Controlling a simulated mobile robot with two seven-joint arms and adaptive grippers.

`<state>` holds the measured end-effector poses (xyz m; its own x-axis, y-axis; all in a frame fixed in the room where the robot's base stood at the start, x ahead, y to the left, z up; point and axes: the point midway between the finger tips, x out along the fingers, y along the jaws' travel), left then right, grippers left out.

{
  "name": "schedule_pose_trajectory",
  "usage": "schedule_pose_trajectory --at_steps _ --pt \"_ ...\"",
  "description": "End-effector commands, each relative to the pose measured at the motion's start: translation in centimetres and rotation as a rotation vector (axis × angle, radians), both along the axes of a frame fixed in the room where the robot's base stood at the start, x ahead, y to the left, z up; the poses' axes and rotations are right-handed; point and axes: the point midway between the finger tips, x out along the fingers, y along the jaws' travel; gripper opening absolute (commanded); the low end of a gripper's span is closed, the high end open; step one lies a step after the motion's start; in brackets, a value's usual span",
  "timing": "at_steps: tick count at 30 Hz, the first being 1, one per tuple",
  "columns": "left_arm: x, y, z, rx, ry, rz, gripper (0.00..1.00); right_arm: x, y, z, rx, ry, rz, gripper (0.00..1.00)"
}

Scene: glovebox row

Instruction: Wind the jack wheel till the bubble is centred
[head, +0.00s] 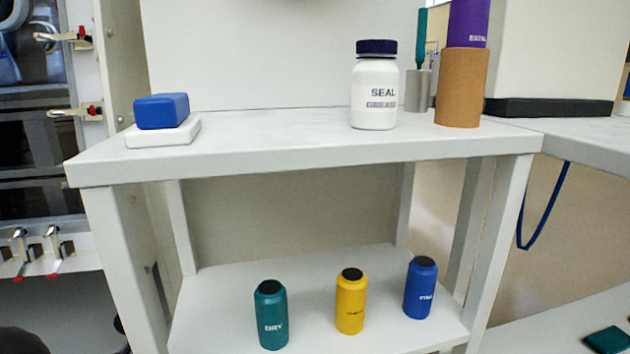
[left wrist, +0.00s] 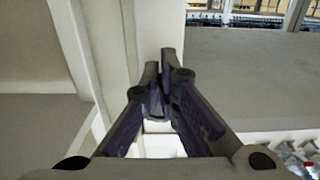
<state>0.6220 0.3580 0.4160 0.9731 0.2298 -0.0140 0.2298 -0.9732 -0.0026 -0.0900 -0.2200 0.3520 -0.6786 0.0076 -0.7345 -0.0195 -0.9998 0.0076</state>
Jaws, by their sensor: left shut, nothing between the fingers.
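My left gripper (left wrist: 160,68) shows in the left wrist view only. Its two dark fingers are together and nothing is between them. Pale frame posts and panels lie beyond its tips, and I cannot tell how far away they are. My right gripper is in neither view. I see no jack wheel and no bubble level in either view.
A white bench (head: 270,146) carries a blue block (head: 161,111) on a white block (head: 163,134), a SEAL bottle (head: 374,95) and a brown cylinder (head: 461,88). Green (head: 271,315), yellow (head: 351,302) and blue (head: 420,288) bottles stand on the lower shelf. The bench's front middle is clear.

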Motion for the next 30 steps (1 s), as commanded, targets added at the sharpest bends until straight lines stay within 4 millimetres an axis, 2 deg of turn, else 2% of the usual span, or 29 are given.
schedule_pose_trajectory --at_steps 1,16,22,25,30 --pt "0.8 0.5 1.2 0.004 -0.027 0.007 0.00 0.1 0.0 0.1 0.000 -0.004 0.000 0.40" --pt "0.8 0.4 1.1 0.004 -0.032 0.003 0.00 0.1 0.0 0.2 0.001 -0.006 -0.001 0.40" --pt "0.7 0.5 0.2 0.004 -0.028 0.002 0.00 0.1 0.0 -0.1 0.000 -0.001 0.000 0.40" --pt "-0.1 0.3 0.4 0.002 -0.025 0.002 0.00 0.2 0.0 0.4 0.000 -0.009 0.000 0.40" --pt "-2.8 -0.3 0.5 0.001 -0.023 0.003 0.00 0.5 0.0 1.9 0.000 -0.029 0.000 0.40"
